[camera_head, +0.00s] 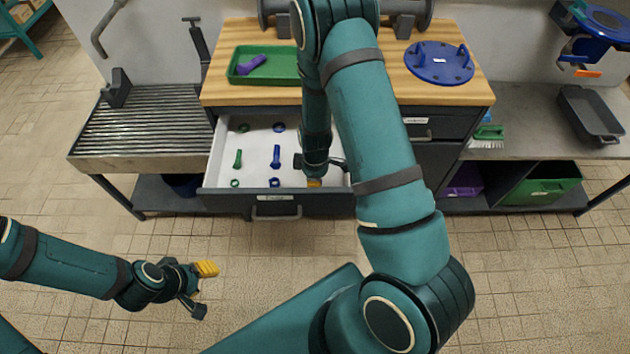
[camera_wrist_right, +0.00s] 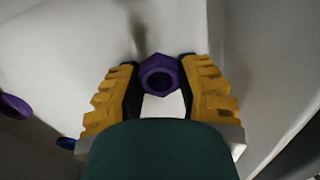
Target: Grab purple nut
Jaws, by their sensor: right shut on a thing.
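The purple nut (camera_wrist_right: 160,74) shows in the right wrist view between the two yellow-padded fingers of my right gripper (camera_wrist_right: 160,92). The fingers are shut on it, one on each side. In the head view my right gripper (camera_head: 314,182) is over the right part of the open white drawer (camera_head: 225,160), and the nut is hidden there by the gripper and arm. My left gripper (camera_head: 203,290) is at the lower left, away from the furniture, with its fingers apart and nothing between them.
Several green and blue parts, including a blue bolt (camera_head: 276,156) and a green bolt (camera_head: 238,158), lie in the drawer. On the wooden worktop (camera_head: 225,95) are a green tray (camera_head: 285,62) with a purple bolt (camera_head: 251,64), and a blue flange (camera_head: 440,62). A grated bench (camera_head: 140,118) stands left.

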